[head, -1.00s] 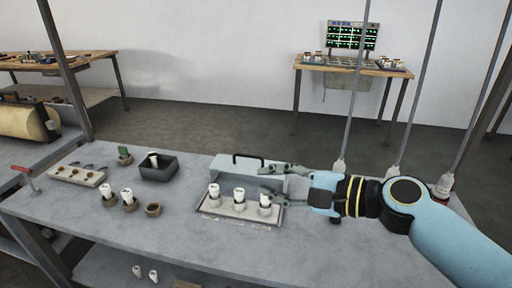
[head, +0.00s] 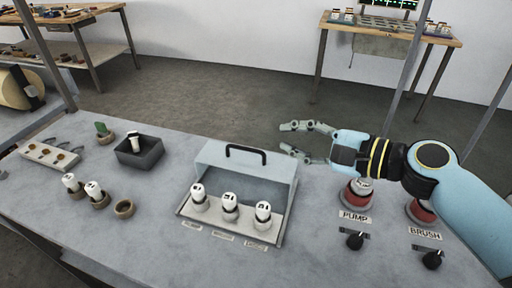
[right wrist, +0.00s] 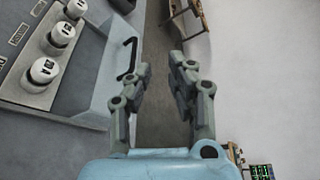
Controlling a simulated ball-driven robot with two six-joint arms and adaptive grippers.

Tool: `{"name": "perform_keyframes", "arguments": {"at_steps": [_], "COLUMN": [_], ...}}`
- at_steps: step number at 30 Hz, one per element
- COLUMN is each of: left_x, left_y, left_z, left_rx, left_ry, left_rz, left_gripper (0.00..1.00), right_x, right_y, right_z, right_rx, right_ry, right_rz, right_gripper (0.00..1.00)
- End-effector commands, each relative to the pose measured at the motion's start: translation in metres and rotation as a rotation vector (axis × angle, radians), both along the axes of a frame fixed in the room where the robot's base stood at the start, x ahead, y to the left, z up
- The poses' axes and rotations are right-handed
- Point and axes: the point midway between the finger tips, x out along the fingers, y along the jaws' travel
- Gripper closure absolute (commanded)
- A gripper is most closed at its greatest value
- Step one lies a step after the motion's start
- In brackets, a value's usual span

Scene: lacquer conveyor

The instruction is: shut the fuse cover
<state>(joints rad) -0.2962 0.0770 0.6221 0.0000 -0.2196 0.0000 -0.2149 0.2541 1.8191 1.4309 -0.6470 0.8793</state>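The fuse cover (head: 222,156) is a grey hinged lid with a black handle (head: 246,150). It stands raised at the back of the fuse base (head: 222,231), which holds three white fuses (head: 230,204) in a row. In the right wrist view the cover (right wrist: 88,82) and its black handle (right wrist: 129,58) are at the left, beside the fingers. My right gripper (head: 305,142) is open and empty, to the right of the cover and apart from it. Its open fingers (right wrist: 158,80) show in the right wrist view. My left gripper is not in view.
A dark grey bin (head: 139,155) with a white fuse stands left of the cover. Round sockets, some with fuses, and a small tray (head: 48,154) are further left. PUMP (head: 355,239) and BRUSH (head: 432,257) switches lie to the right. Bare bench lies in front.

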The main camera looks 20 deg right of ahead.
Motion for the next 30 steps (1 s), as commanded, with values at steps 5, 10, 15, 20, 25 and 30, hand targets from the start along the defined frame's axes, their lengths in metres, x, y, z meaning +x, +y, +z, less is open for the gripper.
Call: {"name": "perform_keyframes", "arguments": {"at_steps": [5, 10, 15, 20, 25, 30], "left_x": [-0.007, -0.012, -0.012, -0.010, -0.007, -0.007], "left_y": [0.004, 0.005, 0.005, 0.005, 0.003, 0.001], "left_z": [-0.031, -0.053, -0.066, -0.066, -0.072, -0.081], "left_rx": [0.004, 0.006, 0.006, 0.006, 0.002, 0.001], "left_ry": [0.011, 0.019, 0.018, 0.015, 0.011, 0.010], "left_rz": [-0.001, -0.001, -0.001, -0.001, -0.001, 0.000], "left_gripper": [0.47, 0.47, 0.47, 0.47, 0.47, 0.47], "right_x": [-0.001, -0.001, 0.000, 0.012, 0.038, 0.062], "right_y": [0.000, 0.000, 0.001, 0.010, 0.031, 0.050], "right_z": [-0.031, -0.054, -0.067, -0.069, -0.076, -0.084], "right_rx": [0.000, 0.000, 0.001, 0.004, 0.004, 0.003], "right_ry": [0.001, 0.004, 0.004, 0.003, 0.003, 0.004], "right_rz": [0.000, 0.000, 0.000, -0.001, -0.001, -0.001], "right_gripper": [0.81, 0.81, 0.81, 0.81, 0.81, 0.81]}}
